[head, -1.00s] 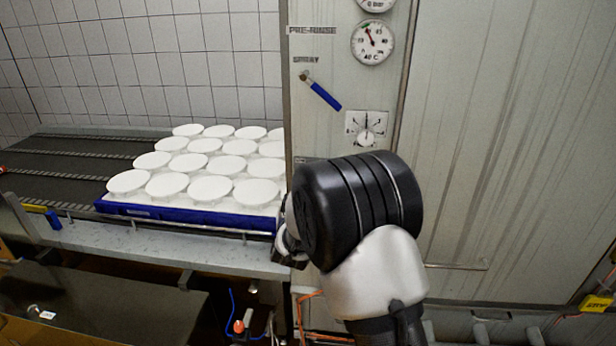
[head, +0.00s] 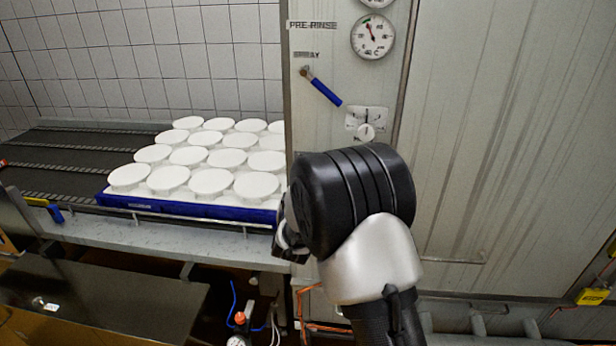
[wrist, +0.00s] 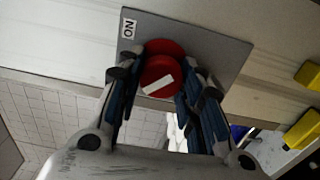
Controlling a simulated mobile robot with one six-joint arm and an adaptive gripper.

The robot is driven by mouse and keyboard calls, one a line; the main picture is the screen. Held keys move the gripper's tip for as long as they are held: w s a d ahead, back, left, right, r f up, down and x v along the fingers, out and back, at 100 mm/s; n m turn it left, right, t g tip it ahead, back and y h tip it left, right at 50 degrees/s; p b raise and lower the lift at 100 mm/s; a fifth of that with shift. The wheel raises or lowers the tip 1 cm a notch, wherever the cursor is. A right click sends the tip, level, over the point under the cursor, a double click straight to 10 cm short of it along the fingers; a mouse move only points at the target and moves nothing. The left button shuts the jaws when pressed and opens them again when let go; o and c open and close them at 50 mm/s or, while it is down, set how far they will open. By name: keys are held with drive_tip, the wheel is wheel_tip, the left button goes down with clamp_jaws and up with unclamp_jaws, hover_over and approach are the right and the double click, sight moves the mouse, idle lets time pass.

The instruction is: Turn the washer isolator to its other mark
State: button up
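The isolator shows in the wrist view as a round red knob (wrist: 158,72) with a white bar on its face. The bar lies slanted, rising to the right. The knob sits on a grey plate (wrist: 212,50) with a sideways "ON" label (wrist: 128,28) at the plate's upper left corner. A second mark is not visible; fingers cover part of the plate. My gripper (wrist: 160,88) has its two fingers apart, one on each side of the knob, and looks open; contact is not clear. In the head view my gripper (head: 290,242) is mostly hidden behind my wrist, and the isolator is hidden.
A blue tray (head: 190,213) of white moulds (head: 212,182) stands on the conveyor to the left. A blue-handled spray lever (head: 322,88), a dial knob (head: 366,132) and a gauge (head: 373,36) are on the panel above my wrist. Yellow blocks (wrist: 302,128) show at right in the wrist view.

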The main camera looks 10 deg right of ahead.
drive_tip(key=o, duration=0.4)
drive_tip(key=shift+w+d+r, duration=0.1)
drive_tip(key=shift+w+r, duration=0.05)
drive_tip(key=shift+r, duration=0.1)
drive_tip(key=shift+o, duration=0.2)
drive_tip(key=shift+f, duration=0.15)
drive_tip(key=shift+f, duration=0.1)
drive_tip(key=v, duration=1.2)
